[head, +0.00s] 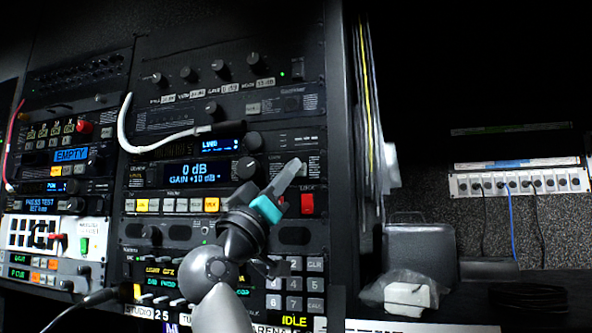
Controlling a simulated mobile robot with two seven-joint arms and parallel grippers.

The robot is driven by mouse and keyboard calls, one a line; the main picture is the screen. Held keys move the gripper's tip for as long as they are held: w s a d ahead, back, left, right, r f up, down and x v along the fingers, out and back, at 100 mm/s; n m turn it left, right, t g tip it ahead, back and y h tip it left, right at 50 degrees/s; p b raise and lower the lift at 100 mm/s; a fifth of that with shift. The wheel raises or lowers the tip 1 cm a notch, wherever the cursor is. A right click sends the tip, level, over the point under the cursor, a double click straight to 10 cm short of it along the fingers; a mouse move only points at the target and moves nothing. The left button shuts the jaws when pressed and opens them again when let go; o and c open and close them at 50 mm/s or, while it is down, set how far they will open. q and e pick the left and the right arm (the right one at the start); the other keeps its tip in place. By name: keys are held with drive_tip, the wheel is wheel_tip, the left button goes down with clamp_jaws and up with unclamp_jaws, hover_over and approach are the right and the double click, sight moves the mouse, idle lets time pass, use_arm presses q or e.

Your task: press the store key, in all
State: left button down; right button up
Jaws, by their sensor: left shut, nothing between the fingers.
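My left gripper (289,174) is shut and empty. It points up and to the right in front of the middle rack, below and right of the "0 dB" display (201,173), with its fingertips beside the panel's right part. I cannot tell whether it touches anything. No key's label reads clearly as store. A row of lit and grey keys (168,205) runs under the display. A numeric keypad (294,283) with a CLR key sits lower down, partly hidden by my left arm. My right gripper is not in view.
A red rocker switch (307,203) sits just right of the left gripper. A white cable (150,147) loops across the rack's left side. A left rack (62,170) holds an "EMPTY" display. A grey case (420,247) and a white block (407,297) stand at right.

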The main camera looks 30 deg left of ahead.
use_arm(q)
drive_tip(key=shift+w, duration=0.15)
idle(0.6)
drive_tip(key=shift+w+a, duration=0.1)
drive_tip(key=shift+w, duration=0.2)
drive_tip(key=shift+w+a, duration=0.1)
drive_tip(key=shift+w, duration=0.2)
idle(0.8)
drive_tip(key=shift+s, duration=0.1)
drive_tip(key=shift+s+d, duration=0.2)
drive_tip(key=shift+s, duration=0.4)
drive_tip(key=s, duration=0.2)
drive_tip(key=s+d, duration=0.1)
drive_tip(key=s, duration=0.2)
idle(0.3)
drive_tip(key=shift+w+f, duration=0.1)
idle(0.7)
